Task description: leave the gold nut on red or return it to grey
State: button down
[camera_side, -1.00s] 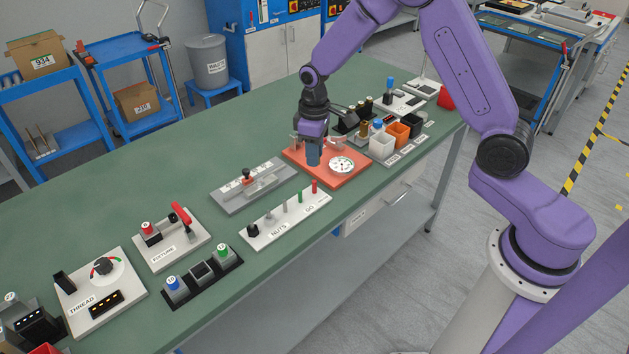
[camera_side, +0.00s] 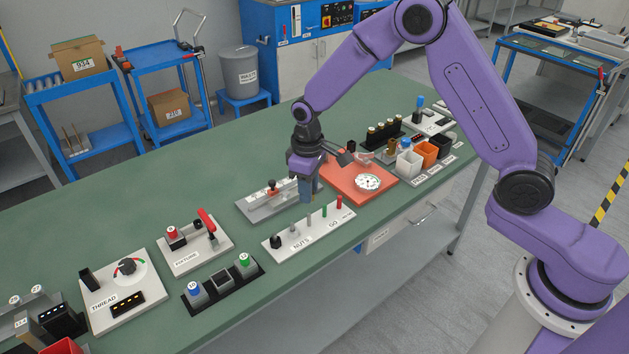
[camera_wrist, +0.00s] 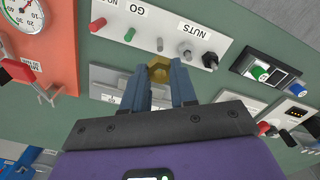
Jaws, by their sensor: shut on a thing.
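The gold nut (camera_wrist: 159,70) is between my fingertips in the wrist view. In the side view my fingers hide it. My gripper (camera_side: 307,198) is shut on the nut and points down. It also shows in the wrist view (camera_wrist: 160,82). It is in the air near the right end of the grey plate (camera_side: 253,211), behind the white NUTS board (camera_side: 325,233). The grey plate is partly hidden by my fingers in the wrist view (camera_wrist: 104,78). The red plate (camera_side: 340,183) with a round white dial (camera_side: 368,182) lies to the right of my gripper.
The NUTS board carries several upright pegs, some green and red. White, orange and black bins (camera_side: 428,153) stand beyond the red plate. A FIXTURE board (camera_side: 190,250), a THREAD board (camera_side: 110,305) and a black button strip (camera_side: 222,285) lie to the left. The green table behind is clear.

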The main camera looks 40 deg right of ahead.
aim_at(309, 214)
jog(key=shift+f, duration=2.25)
jog(key=shift+f, duration=1.2)
dwell(1.0)
dwell(1.0)
jog(key=shift+c, duration=2.1)
grip_release()
jog(key=shift+r, duration=4)
